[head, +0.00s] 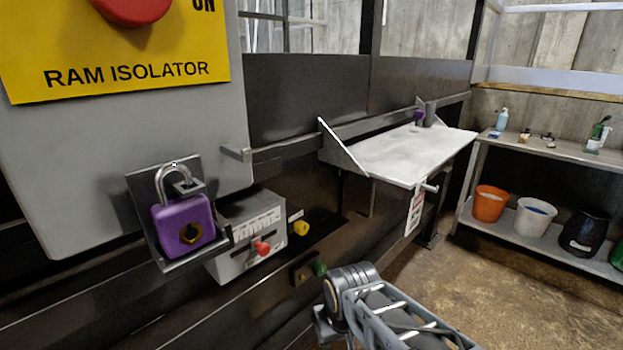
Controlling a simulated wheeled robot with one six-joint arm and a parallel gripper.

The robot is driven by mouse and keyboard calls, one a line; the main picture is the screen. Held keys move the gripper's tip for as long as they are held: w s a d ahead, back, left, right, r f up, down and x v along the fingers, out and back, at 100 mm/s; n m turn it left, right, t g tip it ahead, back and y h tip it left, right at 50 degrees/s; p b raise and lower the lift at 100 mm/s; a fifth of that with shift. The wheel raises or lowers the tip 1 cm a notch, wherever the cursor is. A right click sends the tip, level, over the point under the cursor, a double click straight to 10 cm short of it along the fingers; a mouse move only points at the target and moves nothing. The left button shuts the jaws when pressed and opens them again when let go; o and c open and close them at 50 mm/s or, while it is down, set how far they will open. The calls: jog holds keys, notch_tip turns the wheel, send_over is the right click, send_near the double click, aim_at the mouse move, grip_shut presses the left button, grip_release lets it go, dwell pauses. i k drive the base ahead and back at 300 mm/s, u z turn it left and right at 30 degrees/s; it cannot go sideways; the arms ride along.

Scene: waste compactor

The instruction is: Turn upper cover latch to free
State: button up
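I cannot tell for sure which part is the upper cover latch. A small grey bar-like bracket (236,152) sticks out at the right edge of the grey isolator box (120,130). Lower down, a grey box with a marked scale (250,228) carries a red knob (262,247), and a yellow knob (300,228) sits just right of it. A green knob (319,268) is on the dark panel below. Part of my arm shows at the bottom centre, right of these controls. My gripper's fingers are not visible.
A purple padlock (184,225) hangs in a metal holder on the isolator box. A white shelf (400,152) juts from the dark machine. At right, a bench (540,148) holds bottles, with orange (489,205) and white (533,217) buckets below. The floor between is clear.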

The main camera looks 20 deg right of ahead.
aim_at(349, 175)
jog(key=u, duration=3.35)
jog(key=k, duration=1.9)
jog(key=z, duration=1.55)
